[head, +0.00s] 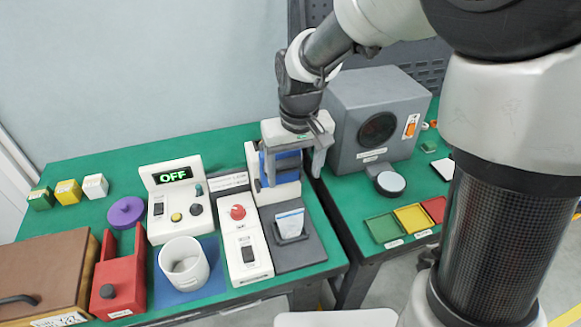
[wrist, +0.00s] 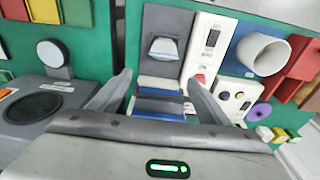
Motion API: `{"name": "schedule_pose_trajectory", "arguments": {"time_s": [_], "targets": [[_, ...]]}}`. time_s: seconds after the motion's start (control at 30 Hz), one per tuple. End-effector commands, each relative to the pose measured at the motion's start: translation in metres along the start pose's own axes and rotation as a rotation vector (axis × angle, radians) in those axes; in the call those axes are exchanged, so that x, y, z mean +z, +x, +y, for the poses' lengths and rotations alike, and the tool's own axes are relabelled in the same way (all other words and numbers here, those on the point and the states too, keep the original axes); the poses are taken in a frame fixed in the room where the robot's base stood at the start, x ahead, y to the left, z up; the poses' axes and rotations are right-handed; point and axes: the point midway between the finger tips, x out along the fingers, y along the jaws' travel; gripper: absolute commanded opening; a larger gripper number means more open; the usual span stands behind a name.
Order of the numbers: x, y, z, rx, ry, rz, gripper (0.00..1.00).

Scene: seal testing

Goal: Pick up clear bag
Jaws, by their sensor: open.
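A clear bag (head: 290,223) with a white and blue label stands in a dark grey holder (head: 303,252) at the front right of the left table. In the wrist view the bag (wrist: 163,47) shows as a pale piece beyond the fingertips. My gripper (head: 294,165) is open and empty, above the blue and white device (head: 283,190) behind the holder. In the wrist view its two fingers (wrist: 158,80) are spread wide, with the device's blue and white parts showing between them. The bag is apart from the fingers.
A white panel with a red knob (head: 238,211) stands left of the holder. A white cup (head: 183,264), a red block (head: 120,278) and an OFF display box (head: 176,176) lie farther left. A large grey machine (head: 376,118) stands on the right table, across a narrow gap.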

Motion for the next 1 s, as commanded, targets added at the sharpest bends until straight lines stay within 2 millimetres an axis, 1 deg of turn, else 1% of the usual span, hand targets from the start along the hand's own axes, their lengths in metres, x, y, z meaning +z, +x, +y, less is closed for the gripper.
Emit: {"name": "schedule_pose_trajectory", "arguments": {"time_s": [0.03,0.2,0.4,0.5,0.67,0.77,0.9,1.0], "targets": [[0.002,0.011,0.0,0.0,0.0,-0.005,0.71],[0.003,0.049,0.0,0.0,-0.001,-0.007,0.71],[0.003,0.089,0.0,0.001,0.0,-0.005,0.71],[0.002,0.102,0.0,0.001,0.0,-0.003,0.71],[0.003,0.111,0.0,0.001,0.0,-0.002,0.71],[0.006,0.12,-0.003,0.0,0.0,-0.003,0.71],[0.014,0.141,-0.008,0.001,-0.002,-0.004,0.71],[0.013,0.154,-0.007,0.001,0.001,-0.002,0.71]]}}
